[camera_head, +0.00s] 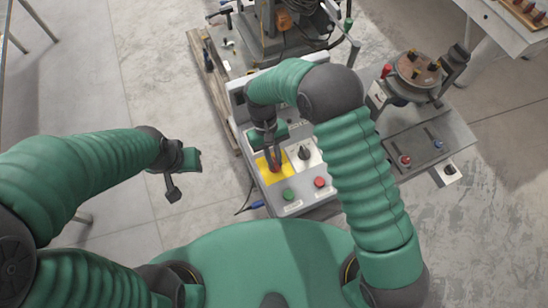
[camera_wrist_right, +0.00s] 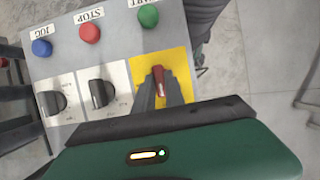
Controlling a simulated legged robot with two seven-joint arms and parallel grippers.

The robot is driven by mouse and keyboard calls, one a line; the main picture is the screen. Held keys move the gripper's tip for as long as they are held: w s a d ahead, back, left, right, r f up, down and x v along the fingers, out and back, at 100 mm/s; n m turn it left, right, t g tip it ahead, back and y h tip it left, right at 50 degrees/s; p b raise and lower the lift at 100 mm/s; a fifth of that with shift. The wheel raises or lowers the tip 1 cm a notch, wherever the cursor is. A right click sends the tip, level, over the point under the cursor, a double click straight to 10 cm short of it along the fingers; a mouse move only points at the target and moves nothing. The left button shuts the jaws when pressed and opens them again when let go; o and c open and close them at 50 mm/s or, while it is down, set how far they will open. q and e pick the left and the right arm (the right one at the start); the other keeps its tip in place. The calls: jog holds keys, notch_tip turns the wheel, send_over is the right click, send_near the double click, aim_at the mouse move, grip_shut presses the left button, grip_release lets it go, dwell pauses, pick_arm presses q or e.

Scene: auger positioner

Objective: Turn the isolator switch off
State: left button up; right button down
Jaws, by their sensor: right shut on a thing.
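The isolator switch is a red handle (camera_wrist_right: 159,75) on a yellow plate (camera_wrist_right: 177,62) of the grey control panel. In the head view the yellow plate (camera_head: 263,171) lies under my right gripper (camera_head: 273,163). In the wrist view the dark fingers of my right gripper (camera_wrist_right: 160,90) stand on both sides of the red handle, shut on it. The handle points roughly along the fingers; its base is partly hidden by them. My left gripper (camera_head: 174,181) hangs over bare floor left of the panel, away from the switch; its jaw gap is unclear.
A green button (camera_head: 289,195), a red button (camera_head: 320,183) and a black knob (camera_head: 304,153) sit close to the switch. The wrist view also shows a blue button (camera_wrist_right: 41,47) and a second black knob (camera_wrist_right: 51,102). A machine with a round table (camera_head: 418,72) stands at right.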

jog(key=shift+w+r, duration=0.1)
jog(key=shift+w, duration=0.05)
jog(key=c, duration=1.4)
grip_release()
jog(key=b+v, duration=0.2)
jog(key=v, duration=1.4)
jog(key=shift+a+r, duration=0.15)
jog(key=shift+r, duration=0.15)
jog(key=shift+w, duration=0.15)
jog(key=s+d+f+m+t, duration=0.2)
jog(key=s+d, duration=0.4)
jog(key=d, duration=0.3)
jog(key=s+d+f+m+t+y, duration=0.1)
jog(key=s+d+t, duration=0.3)
jog(key=d, duration=0.6)
jog(key=s+f+m, duration=0.1)
jog(key=s, duration=0.1)
jog(key=shift+s+f+t+y, duration=0.2)
jog(key=shift+s+t+y, duration=0.1)
jog(key=shift+s+t, duration=0.1)
